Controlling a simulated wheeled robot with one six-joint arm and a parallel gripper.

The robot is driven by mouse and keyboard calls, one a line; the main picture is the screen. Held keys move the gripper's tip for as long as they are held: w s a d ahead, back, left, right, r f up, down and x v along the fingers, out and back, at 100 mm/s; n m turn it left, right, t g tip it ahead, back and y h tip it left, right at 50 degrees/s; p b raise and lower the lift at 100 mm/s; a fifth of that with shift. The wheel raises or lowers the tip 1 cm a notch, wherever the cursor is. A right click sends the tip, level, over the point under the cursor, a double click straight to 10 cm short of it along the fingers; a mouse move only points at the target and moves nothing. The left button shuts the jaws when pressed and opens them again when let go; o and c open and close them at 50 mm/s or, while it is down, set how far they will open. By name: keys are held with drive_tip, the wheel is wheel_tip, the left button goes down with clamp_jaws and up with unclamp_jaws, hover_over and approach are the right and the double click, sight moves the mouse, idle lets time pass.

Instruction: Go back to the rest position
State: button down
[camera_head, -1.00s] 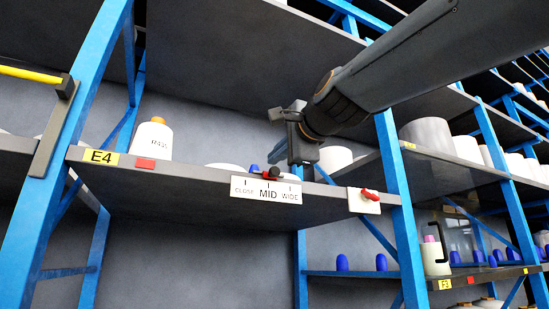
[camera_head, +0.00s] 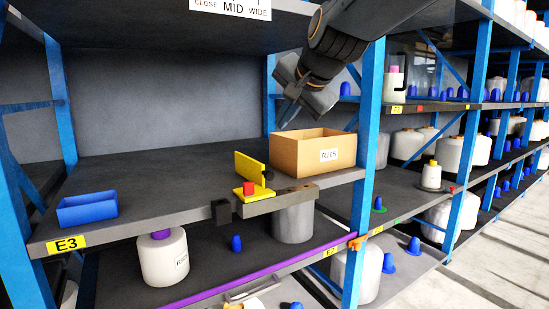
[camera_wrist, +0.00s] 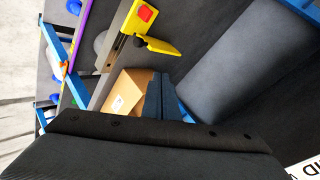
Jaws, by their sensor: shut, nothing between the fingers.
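My gripper (camera_head: 286,108) hangs from the arm at the upper middle of the head view. Its narrow fingers point down and a little left. It appears above the back left part of an open cardboard box (camera_head: 290,155) on the E3 shelf, holding nothing. In the wrist view the dark fingers (camera_wrist: 160,98) are together, with the box (camera_wrist: 125,90) seen beyond them. Whether they touch the box cannot be told for sure. The rest position has no visible mark.
The E3 shelf (camera_head: 150,190) carries a blue tray (camera_head: 87,209) and a yellow bracket with a red block (camera_head: 250,187). A blue upright (camera_head: 370,110) stands right of the gripper. Bobbins stand on lower shelves.

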drive_tip(key=s+d+f+n+g+h+p, duration=0.1)
drive_tip(key=s+d+f+n+g, duration=0.1)
drive_tip(key=s+d+f, duration=0.55)
drive_tip(key=s+d+f+n+g+h+p, duration=0.1)
drive_tip(key=s+d+f+g, duration=0.2)
drive_tip(key=f, duration=0.8)
drive_tip(key=s+d+f+n+g+h+p, duration=0.1)
drive_tip(key=s+d+f+n+g+p, duration=0.15)
drive_tip(key=s+f, duration=0.55)
drive_tip(key=s+d+f+n+g+h, duration=0.1)
drive_tip(key=s+d+f+g, duration=0.1)
drive_tip(key=s+d+f, duration=0.2)
drive_tip(key=s+f, duration=0.3)
drive_tip(key=s, duration=0.2)
drive_tip(key=shift+s+n, duration=0.3)
drive_tip(key=shift+n, duration=0.05)
drive_tip(key=shift+g, duration=0.25)
